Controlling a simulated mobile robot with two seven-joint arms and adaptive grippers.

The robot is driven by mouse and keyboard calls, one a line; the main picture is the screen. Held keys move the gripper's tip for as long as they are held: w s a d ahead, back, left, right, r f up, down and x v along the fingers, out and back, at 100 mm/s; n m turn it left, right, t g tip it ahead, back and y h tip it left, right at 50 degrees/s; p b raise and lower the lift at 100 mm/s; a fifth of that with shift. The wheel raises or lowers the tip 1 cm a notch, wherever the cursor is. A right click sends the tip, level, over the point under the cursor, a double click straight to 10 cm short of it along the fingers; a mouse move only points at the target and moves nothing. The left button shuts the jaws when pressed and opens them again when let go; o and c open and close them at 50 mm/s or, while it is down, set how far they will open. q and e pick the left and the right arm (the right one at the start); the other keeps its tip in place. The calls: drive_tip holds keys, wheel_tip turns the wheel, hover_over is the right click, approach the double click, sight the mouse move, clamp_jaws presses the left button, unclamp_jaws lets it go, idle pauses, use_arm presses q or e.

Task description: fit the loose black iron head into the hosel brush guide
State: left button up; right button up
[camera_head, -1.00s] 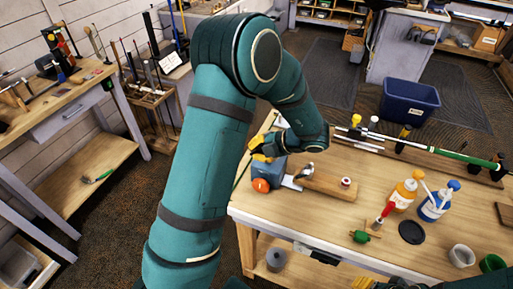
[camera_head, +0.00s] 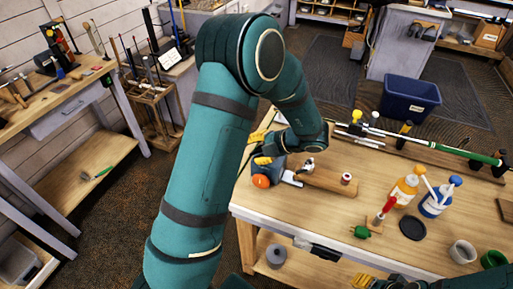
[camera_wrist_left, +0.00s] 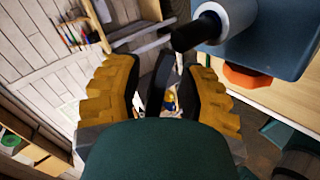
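A thin black piece (camera_wrist_left: 157,85), seemingly the iron head on edge, stands between my left gripper's fingers in the left wrist view. My left gripper (camera_wrist_left: 160,95) has its yellow fingers spread, with narrow gaps beside the piece. A black rod (camera_wrist_left: 194,34) in a grey collar (camera_wrist_left: 222,14), seemingly the brush guide, sticks out of a blue box above it. I cannot tell whether the piece meets the rod. In the head view my left gripper (camera_head: 261,148) is beside the blue box (camera_head: 281,163). My right gripper (camera_head: 362,281) shows partly at the bottom edge, its opening unclear.
The wooden bench (camera_head: 325,220) also holds a wooden block (camera_head: 325,181), an orange-and-white bottle (camera_head: 404,192), a blue-and-white bottle (camera_head: 434,203), a black disc (camera_head: 412,228) and a green-gripped club (camera_head: 465,156). The front of the bench is partly clear.

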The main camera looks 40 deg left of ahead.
use_arm(q)
drive_tip(key=v, duration=1.2)
drive_tip(key=shift+s, duration=0.1)
idle(0.8)
